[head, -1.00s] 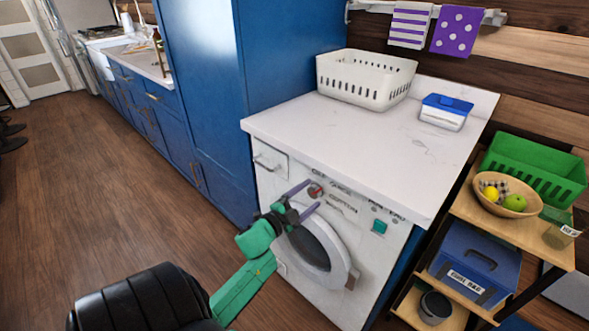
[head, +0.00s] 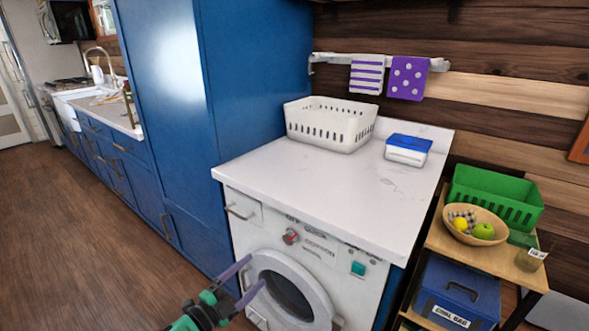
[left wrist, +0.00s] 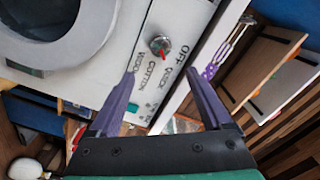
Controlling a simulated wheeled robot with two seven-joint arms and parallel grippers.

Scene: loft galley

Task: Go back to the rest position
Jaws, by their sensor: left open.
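My left gripper (head: 244,285) is open and empty in the lower part of the head view, in front of the washing machine (head: 237,240). Its two purple fingers also show in the left wrist view (left wrist: 165,95), spread apart with nothing between them. Beyond them in that view are the machine's red-marked dial (left wrist: 160,45) and part of its round door (left wrist: 60,30). In the head view the dial (head: 290,237) is above and right of the fingers, and the door (head: 290,290) looks closed. My right gripper is in neither view.
A white countertop (head: 330,180) over the machine holds a white basket (head: 330,125) and a blue-lidded box (head: 408,150). A wooden shelf (head: 470,255) at right bears a green crate (head: 495,195), a fruit bowl (head: 475,224) and a blue box (head: 457,290). Open floor (head: 75,235) lies at left.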

